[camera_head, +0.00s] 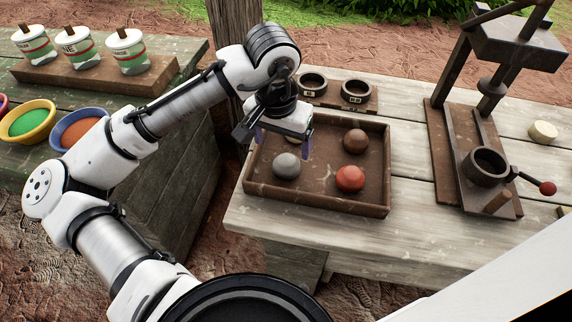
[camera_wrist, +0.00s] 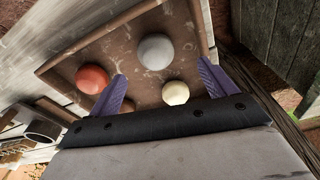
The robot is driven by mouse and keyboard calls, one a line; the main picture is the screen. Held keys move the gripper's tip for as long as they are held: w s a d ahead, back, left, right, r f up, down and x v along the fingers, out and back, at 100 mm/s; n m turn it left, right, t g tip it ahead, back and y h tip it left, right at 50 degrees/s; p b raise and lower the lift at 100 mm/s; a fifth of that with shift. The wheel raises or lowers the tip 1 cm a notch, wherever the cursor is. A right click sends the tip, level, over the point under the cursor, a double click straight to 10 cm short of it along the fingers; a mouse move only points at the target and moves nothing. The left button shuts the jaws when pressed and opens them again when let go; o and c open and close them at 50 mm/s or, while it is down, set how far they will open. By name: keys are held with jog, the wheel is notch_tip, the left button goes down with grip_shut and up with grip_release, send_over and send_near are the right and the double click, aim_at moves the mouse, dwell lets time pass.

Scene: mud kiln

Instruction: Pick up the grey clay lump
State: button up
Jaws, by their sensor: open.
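The grey clay lump (camera_head: 287,166) is a round ball in the front left part of a brown wooden tray (camera_head: 318,203). In the wrist view the grey lump (camera_wrist: 155,51) lies beyond my fingertips, toward the tray's far side there. My gripper (camera_head: 283,141) is open and empty above the tray's left part, behind the grey lump in the head view. Its two purple fingers (camera_wrist: 163,78) stand apart, with a cream lump (camera_wrist: 175,93) showing between them, nearer the gripper. Nothing covers the grey lump.
A red lump (camera_head: 350,179) and a brown lump (camera_head: 355,141) share the tray. A holder with two dark rings (camera_head: 356,91) stands behind it. A press (camera_head: 487,165) with a red-knobbed lever stands to the right. A wooden post (camera_head: 234,45) rises behind my arm.

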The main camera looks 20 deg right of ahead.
aim_at(287, 163)
jog(key=shift+d+f+p, duration=0.1)
jog(key=shift+d+f, duration=0.1)
jog(key=shift+f, duration=0.9)
jog(key=shift+d+f+p, duration=0.15)
jog(key=shift+f, duration=0.95)
jog(key=shift+d+f+p, duration=0.1)
jog(key=shift+d+f, duration=0.1)
jog(key=shift+f, duration=0.9)
jog(key=c, duration=1.1)
jog(key=shift+c, duration=0.4)
jog(key=shift+r, duration=0.15)
